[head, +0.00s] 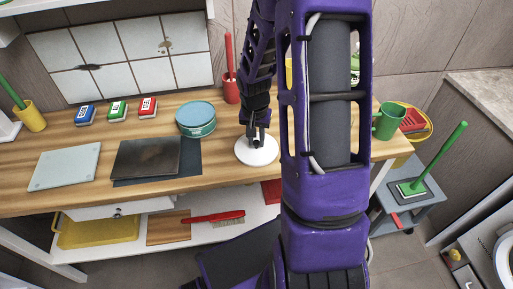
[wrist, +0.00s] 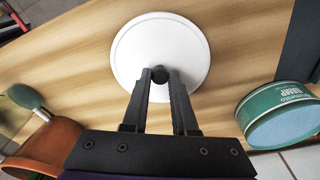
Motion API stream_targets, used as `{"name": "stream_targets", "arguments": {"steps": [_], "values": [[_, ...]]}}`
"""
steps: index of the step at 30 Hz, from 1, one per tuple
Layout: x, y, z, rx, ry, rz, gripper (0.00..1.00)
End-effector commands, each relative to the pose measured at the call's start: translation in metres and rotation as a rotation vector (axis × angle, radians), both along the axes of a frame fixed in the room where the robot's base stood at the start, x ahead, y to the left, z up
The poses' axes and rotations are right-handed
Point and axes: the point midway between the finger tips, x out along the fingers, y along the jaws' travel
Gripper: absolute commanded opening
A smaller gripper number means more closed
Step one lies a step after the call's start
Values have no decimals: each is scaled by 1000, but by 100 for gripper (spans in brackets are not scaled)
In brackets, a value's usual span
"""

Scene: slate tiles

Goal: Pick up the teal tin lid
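The teal tin (head: 196,124) stands on the wooden worktop left of my gripper. Its round blue-teal lid (head: 196,111) is on top. In the wrist view the tin (wrist: 275,99) is at the right edge, its pale blue lid face (wrist: 287,129) partly cut off. My gripper (head: 256,141) is away from the tin, low over a white round disc (head: 257,153) with a dark knob. In the wrist view my fingertips (wrist: 160,76) flank the knob of the white disc (wrist: 135,50). I cannot tell whether they grip it.
A dark board (head: 145,157) and a pale glass board (head: 65,166) lie left. Blue, green and red boxes (head: 117,111) sit behind. A red cup (head: 231,90) stands behind my gripper, a green mug (head: 388,122) far right. Clear wood lies between tin and disc.

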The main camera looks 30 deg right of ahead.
Motion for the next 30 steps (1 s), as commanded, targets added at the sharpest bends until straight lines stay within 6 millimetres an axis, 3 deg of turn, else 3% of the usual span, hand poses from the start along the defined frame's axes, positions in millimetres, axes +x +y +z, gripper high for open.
{"name": "stream_targets", "arguments": {"steps": [14, 30], "values": [[0, 0, 4, -1, -2, 0, 0], [2, -1, 94, -2, -2, -1, 0]]}}
